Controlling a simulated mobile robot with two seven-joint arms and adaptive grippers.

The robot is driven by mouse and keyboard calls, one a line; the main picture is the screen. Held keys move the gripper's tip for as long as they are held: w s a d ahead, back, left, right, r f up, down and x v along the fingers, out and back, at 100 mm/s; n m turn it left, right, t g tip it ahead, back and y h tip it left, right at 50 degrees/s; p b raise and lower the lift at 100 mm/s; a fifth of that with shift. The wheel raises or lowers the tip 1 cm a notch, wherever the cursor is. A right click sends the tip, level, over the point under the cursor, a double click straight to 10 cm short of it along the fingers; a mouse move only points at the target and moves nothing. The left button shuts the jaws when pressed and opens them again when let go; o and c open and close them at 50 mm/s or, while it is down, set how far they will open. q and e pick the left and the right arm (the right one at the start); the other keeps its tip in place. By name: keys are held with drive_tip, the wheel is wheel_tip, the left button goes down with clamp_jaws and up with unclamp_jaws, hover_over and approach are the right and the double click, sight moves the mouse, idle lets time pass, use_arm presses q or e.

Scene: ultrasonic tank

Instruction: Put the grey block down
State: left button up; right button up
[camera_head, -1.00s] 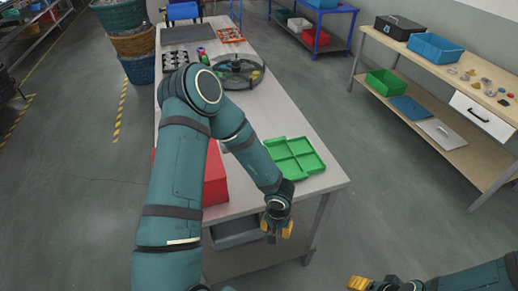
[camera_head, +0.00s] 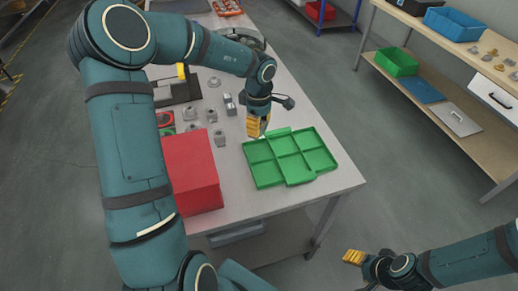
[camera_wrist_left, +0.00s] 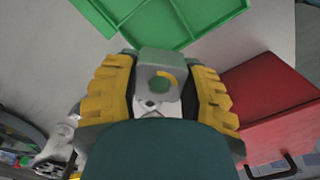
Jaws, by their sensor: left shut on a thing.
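My left gripper (camera_head: 258,126) is shut on the grey block, its yellow fingers pointing down just behind the far left edge of the green tray (camera_head: 284,157). The tray has several compartments, and those I see are empty. My right gripper (camera_head: 355,257) is low at the bottom right, away from the table; I cannot tell its opening.
A red box (camera_head: 192,172) stands on the table (camera_head: 225,215) left of the tray. Several small grey metal parts (camera_head: 218,137) lie behind the box. At the right, a wooden bench (camera_head: 455,75) holds a blue bin (camera_head: 455,23).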

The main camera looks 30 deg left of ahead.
use_arm(q)
drive_tip(key=f, duration=0.1)
drive_tip(key=b, duration=0.2)
hover_over(259, 153)
wheel_tip(259, 153, down, 4)
drive_tip(key=shift+f, duration=0.25)
wheel_tip(259, 153, down, 6)
drive_tip(key=shift+r+b, duration=0.2)
drive_tip(key=shift+b, duration=0.6)
drive_tip(key=shift+r, duration=0.1)
use_arm(e)
drive_tip(key=f, duration=0.4)
drive_tip(key=shift+a+f, duration=0.2)
drive_tip(key=shift+a, duration=0.05)
use_arm(q)
drive_tip(key=o, duration=1.2)
use_arm(e)
drive_tip(key=shift+r, duration=0.15)
